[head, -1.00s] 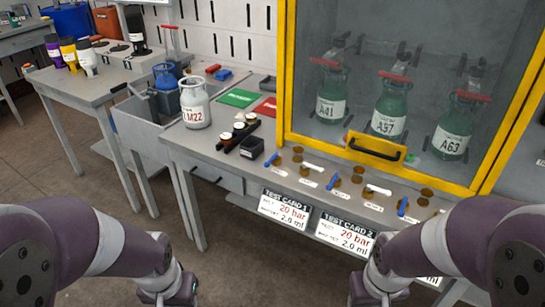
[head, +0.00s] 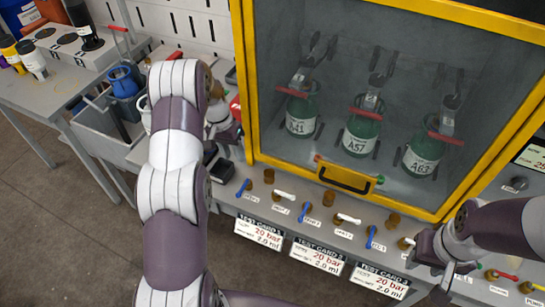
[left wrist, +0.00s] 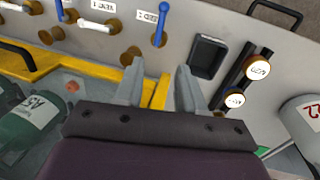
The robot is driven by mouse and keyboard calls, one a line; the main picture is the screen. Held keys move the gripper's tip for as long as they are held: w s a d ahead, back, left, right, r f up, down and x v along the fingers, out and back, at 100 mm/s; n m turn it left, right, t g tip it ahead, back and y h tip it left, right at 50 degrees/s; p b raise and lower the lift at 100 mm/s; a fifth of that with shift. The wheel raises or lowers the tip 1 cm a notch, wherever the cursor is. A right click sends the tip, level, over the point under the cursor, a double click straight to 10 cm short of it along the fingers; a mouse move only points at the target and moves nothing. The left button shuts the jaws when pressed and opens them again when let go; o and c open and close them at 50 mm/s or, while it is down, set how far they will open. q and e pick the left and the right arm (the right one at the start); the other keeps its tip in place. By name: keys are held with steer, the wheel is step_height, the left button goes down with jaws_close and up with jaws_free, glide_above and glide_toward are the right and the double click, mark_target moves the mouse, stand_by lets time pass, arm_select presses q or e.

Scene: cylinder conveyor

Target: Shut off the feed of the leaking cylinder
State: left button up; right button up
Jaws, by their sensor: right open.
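Three green cylinders, A41 (head: 301,115), A57 (head: 362,134) and A63 (head: 423,156), stand behind the glass of a yellow-framed cabinet (head: 250,90). No leak is visible on any of them. On the bench front below are blue levers (head: 244,187), (head: 305,212), (head: 370,237) and white levers (head: 284,195) between them. The leftmost blue lever also shows in the left wrist view (left wrist: 160,25), ahead of my left gripper (left wrist: 157,88), which is open, empty and apart from it. My right gripper (head: 428,255) is open by the bench's right part; its fingertips are hard to make out.
Test cards (head: 260,232) hang on the bench edge. Red and yellow levers (head: 500,275) are at far right.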

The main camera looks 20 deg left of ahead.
mark_target(242, 187)
arm_select(q)
steer(key=f+p, duration=0.1)
steer(key=f, duration=0.2)
steer(key=s+d+f+p, duration=0.1)
steer(key=f, duration=0.3)
steer(key=s+d+f+p, duration=0.1)
steer(key=f, duration=0.3)
steer(key=shift+d, duration=0.15)
steer(key=shift+s+d+f, duration=0.1)
steer(key=shift+s+f, duration=0.2)
steer(key=shift+s, duration=0.1)
steer(key=shift+w+f, duration=0.15)
steer(key=shift+c, duration=0.6)
jaws_close()
arm_select(e)
steer(key=r, duration=0.1)
steer(key=s+r, duration=0.1)
steer(key=r, duration=0.1)
steer(key=shift+s+r, duration=0.1)
steer(key=shift+s, duration=0.2)
